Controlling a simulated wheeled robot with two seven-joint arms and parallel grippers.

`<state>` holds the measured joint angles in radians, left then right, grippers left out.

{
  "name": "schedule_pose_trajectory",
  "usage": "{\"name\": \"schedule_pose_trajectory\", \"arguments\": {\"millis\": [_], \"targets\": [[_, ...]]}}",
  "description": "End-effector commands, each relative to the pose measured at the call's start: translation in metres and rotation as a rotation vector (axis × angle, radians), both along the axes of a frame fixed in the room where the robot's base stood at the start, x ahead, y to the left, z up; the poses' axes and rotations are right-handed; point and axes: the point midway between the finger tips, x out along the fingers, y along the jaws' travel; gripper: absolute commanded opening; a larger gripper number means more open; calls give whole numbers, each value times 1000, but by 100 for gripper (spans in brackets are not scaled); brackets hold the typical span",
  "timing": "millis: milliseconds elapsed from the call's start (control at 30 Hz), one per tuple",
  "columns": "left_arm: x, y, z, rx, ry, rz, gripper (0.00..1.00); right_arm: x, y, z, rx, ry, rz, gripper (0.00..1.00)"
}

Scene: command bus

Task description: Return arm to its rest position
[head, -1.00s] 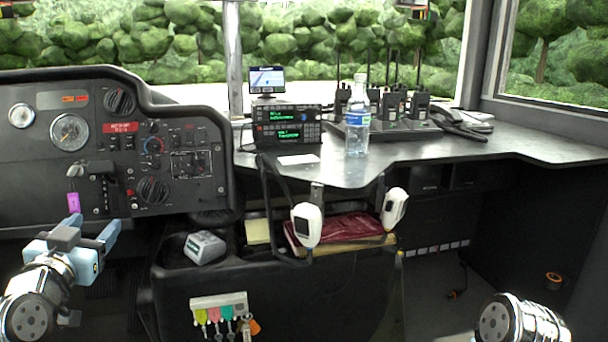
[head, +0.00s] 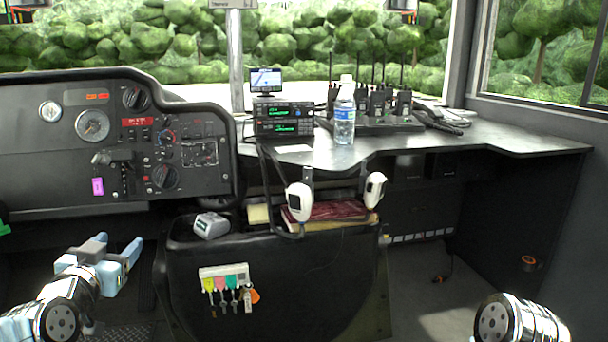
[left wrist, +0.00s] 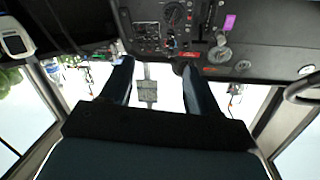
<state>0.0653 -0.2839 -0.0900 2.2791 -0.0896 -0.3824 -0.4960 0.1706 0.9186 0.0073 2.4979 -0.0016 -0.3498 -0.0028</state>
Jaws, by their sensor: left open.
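My left gripper (head: 118,250) is at the lower left of the head view, in front of and below the dashboard panel. Its two blue fingers are apart with nothing between them. In the left wrist view, the left gripper (left wrist: 157,72) shows as two dark fingers spread apart, with the dashboard (left wrist: 265,50) beyond. My right arm (head: 515,320) shows only as a silver link at the lower right of the head view; its gripper is out of the frame.
The dashboard (head: 60,180) stands at the left. A black console (head: 300,280) with hanging keys (head: 228,290) and two white handsets (head: 298,202) is in the middle. A desk (head: 400,145) holds a water bottle (head: 344,124) and radios. Open floor lies at right.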

Motion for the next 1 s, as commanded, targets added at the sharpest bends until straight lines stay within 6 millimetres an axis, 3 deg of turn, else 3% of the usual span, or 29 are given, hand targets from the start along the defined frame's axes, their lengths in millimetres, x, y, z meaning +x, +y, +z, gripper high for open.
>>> {"name": "schedule_pose_trajectory", "arguments": {"millis": [267,367,467,533,667,700,800,900,1000], "targets": [[27,-32,-76,-91,190,-53,61,-1,1,14,1,0,2,43],[34,-49,-117,-140,292,-77,61,-1,2,21,2,0,4,43],[34,-72,-171,-202,425,-99,61,-1,2,29,2,0,4,43],[26,-92,-217,-260,548,-113,61,-1,3,38,3,1,6,43],[-15,-139,-312,-387,822,-125,61,-2,5,54,4,1,9,43],[-34,-152,-338,-424,907,-122,61,-3,5,59,5,1,9,43],[-86,-183,-389,-507,1102,-106,61,-3,6,69,6,2,12,43],[-134,-206,-422,-567,1257,-86,61,-3,7,76,6,1,14,43],[-168,-220,-439,-605,1360,-66,61,-4,8,80,7,2,14,43]]}}
